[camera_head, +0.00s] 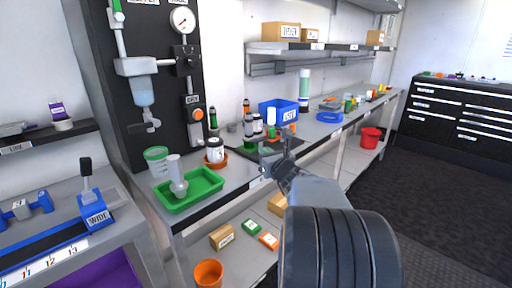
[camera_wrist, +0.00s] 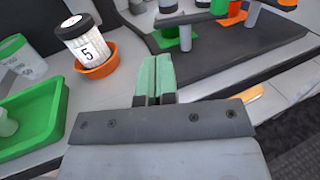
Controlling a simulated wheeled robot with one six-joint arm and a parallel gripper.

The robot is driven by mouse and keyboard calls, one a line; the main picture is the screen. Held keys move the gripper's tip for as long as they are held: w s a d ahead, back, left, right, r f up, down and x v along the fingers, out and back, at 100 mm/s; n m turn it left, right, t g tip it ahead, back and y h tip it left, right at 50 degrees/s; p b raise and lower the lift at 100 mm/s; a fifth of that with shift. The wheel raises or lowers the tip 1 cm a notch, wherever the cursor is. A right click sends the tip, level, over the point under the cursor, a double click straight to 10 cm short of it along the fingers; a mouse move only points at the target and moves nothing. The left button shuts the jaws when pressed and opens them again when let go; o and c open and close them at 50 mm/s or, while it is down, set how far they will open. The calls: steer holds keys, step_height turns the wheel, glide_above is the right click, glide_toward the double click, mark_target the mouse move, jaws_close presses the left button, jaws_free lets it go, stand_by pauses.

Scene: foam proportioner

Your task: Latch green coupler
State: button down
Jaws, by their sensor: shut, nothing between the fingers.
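Green fittings stand on a dark mat (camera_wrist: 235,50) on the bench. In the wrist view, a green base (camera_wrist: 166,40) with a grey upright post beside it is just beyond my fingertips, and an orange base (camera_wrist: 233,16) is to its right. A green part also shows near the mat in the head view (camera_head: 249,147). I cannot tell which green part is the coupler or whether it is latched. My gripper (camera_wrist: 155,62) is shut and empty, its green-faced fingers together at the mat's near left side. In the head view my gripper (camera_head: 267,168) is over the bench's front edge.
A white bottle marked 5 (camera_wrist: 83,40) sits in an orange dish (camera_wrist: 97,67) left of my fingers. A green tray (camera_head: 190,202) is farther left. A blue bin (camera_head: 278,111) stands behind the fittings. Boxes and an orange cup (camera_head: 208,273) are on the lower shelf.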

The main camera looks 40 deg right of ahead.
mark_target(252, 142)
steer(key=w, duration=0.2)
steer(key=w+d, duration=0.1)
steer(key=w, duration=0.4)
steer(key=shift+w+d, duration=0.15)
steer(key=shift+w, duration=0.1)
steer(key=shift+w+a+b, duration=0.25)
steer(key=shift+w+b, duration=0.1)
steer(key=shift+b, duration=0.8)
steer(key=shift+w+a+f+b, duration=0.15)
steer(key=shift+w+b, duration=0.35)
steer(key=shift+b, duration=0.35)
steer(key=shift+w+b, duration=1.05)
steer(key=shift+b, duration=0.05)
steer(key=shift+w, duration=0.15)
